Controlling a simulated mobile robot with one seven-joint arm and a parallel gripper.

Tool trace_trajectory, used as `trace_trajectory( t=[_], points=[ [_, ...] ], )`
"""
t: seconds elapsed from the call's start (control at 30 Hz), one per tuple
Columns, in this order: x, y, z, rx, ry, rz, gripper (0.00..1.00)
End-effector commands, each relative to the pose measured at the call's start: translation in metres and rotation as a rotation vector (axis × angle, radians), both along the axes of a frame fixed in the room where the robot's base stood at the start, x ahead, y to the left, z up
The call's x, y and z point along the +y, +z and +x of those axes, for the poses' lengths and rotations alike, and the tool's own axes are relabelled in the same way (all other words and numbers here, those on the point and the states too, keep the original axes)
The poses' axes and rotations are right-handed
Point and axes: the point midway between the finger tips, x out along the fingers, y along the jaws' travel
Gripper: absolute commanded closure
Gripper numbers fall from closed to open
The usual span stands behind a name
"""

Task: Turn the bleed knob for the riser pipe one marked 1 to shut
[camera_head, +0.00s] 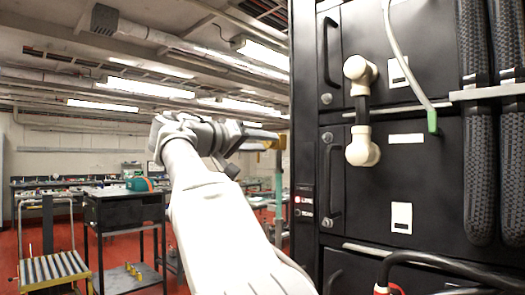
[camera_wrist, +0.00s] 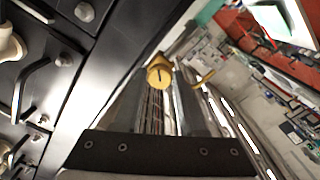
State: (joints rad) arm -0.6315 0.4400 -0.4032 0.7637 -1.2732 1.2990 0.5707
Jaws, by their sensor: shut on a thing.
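A yellow knob (camera_wrist: 159,75) with a dark line across its face shows in the wrist view, between the tips of my gripper (camera_wrist: 163,88). My gripper is shut on this knob. In the head view my gripper (camera_head: 262,137) reaches past the left side of the black cabinet, and a bit of yellow (camera_head: 279,142) shows at its tips. A thin curved yellow piece (camera_wrist: 205,77) is just right of the knob in the wrist view. I cannot read a number at the knob, and the riser pipe is mostly hidden behind my gripper.
A black cabinet (camera_head: 428,165) with handles, a cream connector link (camera_head: 361,153) and thick braided hoses (camera_head: 478,130) fills the right. A dark work table (camera_head: 122,207) and a roller stand (camera_head: 52,272) stand at left on the red floor.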

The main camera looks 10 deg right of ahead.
Motion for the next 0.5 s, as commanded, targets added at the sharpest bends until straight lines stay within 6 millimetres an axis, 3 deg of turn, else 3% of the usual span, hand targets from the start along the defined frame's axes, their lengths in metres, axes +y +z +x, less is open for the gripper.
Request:
trace_trajectory(
  t=[0.5],
  points=[
    [0.0008,-0.0017,0.001,-0.39,0.0,0.282,1.0]
  ],
)
